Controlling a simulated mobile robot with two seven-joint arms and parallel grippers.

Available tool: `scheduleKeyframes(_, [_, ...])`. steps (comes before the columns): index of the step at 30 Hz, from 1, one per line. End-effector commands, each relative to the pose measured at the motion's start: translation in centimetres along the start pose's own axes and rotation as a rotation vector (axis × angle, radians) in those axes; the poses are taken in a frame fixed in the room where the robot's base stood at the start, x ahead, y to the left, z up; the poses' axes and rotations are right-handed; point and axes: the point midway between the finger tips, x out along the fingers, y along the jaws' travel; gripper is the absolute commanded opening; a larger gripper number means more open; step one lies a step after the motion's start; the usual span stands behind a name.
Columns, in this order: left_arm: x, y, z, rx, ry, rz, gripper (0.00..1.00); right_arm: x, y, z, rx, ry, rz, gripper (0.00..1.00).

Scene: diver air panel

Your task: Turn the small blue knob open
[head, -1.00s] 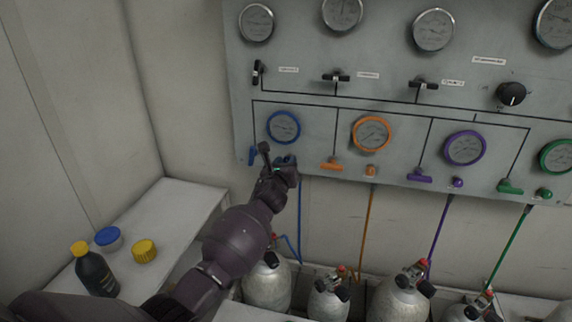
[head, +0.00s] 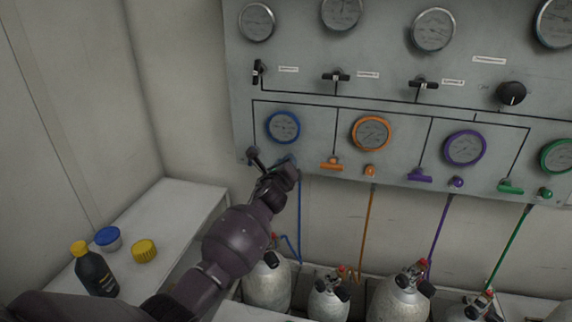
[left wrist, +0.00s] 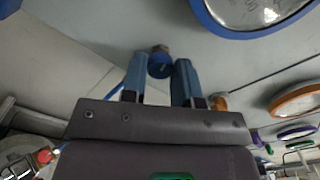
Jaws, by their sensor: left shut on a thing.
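The small blue knob (left wrist: 160,61) sits on the underside edge of the grey panel, below the blue-rimmed gauge (head: 283,127). In the left wrist view it is between the two blue-grey fingers of my left gripper (left wrist: 160,73), which is shut on it. In the head view my left gripper (head: 286,162) is at the panel's lower left edge and hides the knob. The blue lever left of the knob is mostly hidden behind my wrist. My right gripper is not in view.
The panel (head: 300,92) carries other gauges, with orange (head: 371,170), purple (head: 457,183) and green (head: 545,194) knobs to the right. Grey cylinders (head: 397,295) stand below. A white bench (head: 180,205) at left holds a dark bottle (head: 95,272) and caps.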

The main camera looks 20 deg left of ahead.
Motion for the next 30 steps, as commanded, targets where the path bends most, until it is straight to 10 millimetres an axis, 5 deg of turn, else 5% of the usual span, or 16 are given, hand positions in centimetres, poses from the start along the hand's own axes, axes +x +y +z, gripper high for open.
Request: scheduleKeyframes(30, [-0.02, -0.02, -0.09, -0.968, 0.001, 0.001, 0.04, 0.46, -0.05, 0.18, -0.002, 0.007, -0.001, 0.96])
